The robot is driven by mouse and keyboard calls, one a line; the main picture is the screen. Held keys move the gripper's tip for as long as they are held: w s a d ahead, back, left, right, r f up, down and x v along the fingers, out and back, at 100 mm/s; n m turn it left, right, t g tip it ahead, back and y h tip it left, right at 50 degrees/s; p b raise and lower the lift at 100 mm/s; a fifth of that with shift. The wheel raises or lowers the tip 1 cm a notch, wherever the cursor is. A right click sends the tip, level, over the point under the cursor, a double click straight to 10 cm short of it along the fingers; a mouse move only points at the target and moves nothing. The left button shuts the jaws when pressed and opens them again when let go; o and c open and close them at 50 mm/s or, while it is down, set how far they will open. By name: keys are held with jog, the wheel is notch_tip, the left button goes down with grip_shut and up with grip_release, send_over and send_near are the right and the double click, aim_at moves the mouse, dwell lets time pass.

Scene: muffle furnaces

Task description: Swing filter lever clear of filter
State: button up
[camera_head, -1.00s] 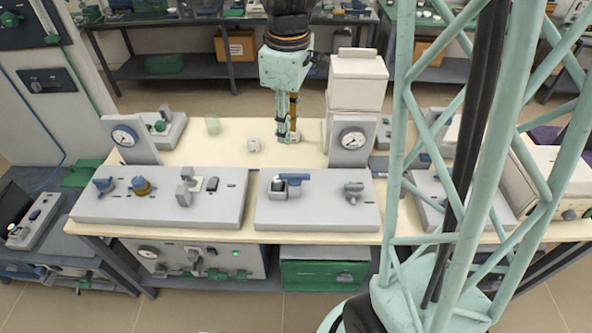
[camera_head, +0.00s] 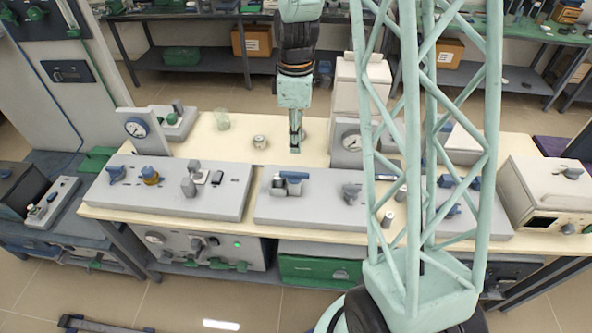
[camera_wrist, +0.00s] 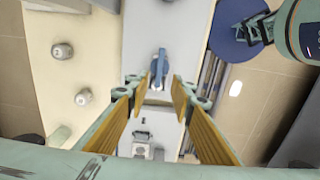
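The blue filter lever (camera_head: 295,175) is on the right-hand grey panel and lies across the top of a small grey-white block that I take to be the filter (camera_head: 279,183). In the wrist view the lever (camera_wrist: 163,64) shows just beyond my fingertips, pointing up the picture. My gripper (camera_head: 295,149) hangs behind the panel, apart from the lever. In the wrist view its two orange-padded fingers (camera_wrist: 160,92) are spread, with nothing held between them. The fingers hide part of the panel around the lever.
A grey knob (camera_head: 351,193) stands to the right on the same panel. The left panel (camera_head: 130,200) carries several knobs and a clamp. A small jar (camera_head: 259,142) is on the bare tabletop (camera_head: 225,148).

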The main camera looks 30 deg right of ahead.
aim_at(296, 173)
jog(key=shift+f, duration=0.1)
dwell(0.3)
jog(key=shift+f, duration=6.8)
grip_shut()
